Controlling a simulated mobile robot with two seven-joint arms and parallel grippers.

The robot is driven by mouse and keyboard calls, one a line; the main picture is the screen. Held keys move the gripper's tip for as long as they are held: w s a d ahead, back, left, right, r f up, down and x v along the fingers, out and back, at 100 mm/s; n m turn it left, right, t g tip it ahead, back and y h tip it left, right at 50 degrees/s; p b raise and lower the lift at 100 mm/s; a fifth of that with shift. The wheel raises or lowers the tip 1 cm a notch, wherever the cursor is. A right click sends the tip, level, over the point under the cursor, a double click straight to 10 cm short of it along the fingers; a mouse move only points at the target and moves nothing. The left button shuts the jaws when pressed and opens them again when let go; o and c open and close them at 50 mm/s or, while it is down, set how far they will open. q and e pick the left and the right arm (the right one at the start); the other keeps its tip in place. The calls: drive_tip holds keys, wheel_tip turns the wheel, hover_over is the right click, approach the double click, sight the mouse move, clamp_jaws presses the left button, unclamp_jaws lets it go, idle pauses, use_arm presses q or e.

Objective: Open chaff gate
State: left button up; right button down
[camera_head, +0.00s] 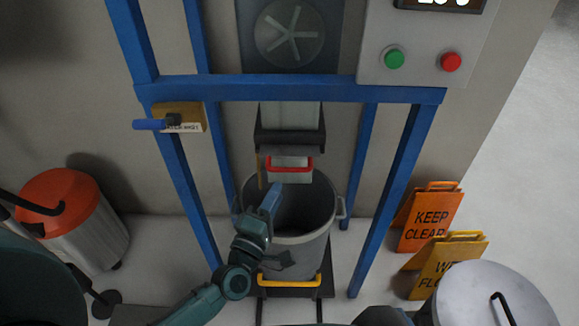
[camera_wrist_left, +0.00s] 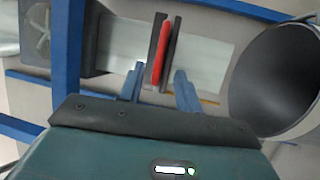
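A gate with a red handle (camera_head: 290,168) sits on the lower part of the pale chute (camera_head: 290,115), above the open grey bin (camera_head: 300,240). My left gripper (camera_head: 273,190) reaches up from below in the head view, just below and left of the red handle, over the bin's mouth. In the left wrist view the two blue fingers (camera_wrist_left: 158,88) are spread apart, and the red handle (camera_wrist_left: 162,50) lies ahead of the gap between them. I cannot tell whether the fingers touch it. My right gripper is not in view.
Blue frame posts (camera_head: 395,185) stand on both sides of the bin. A blue lever (camera_head: 150,124) sticks out from a labelled box at left. Green and red buttons (camera_head: 451,62) are at upper right. Yellow and orange signs (camera_head: 430,218) and a metal drum (camera_head: 500,290) stand at right.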

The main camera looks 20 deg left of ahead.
sight(290, 170)
use_arm(q)
drive_tip(key=x, duration=0.8)
drive_tip(key=shift+w+d, duration=0.1)
drive_tip(key=shift+w, duration=0.25)
clamp_jaws()
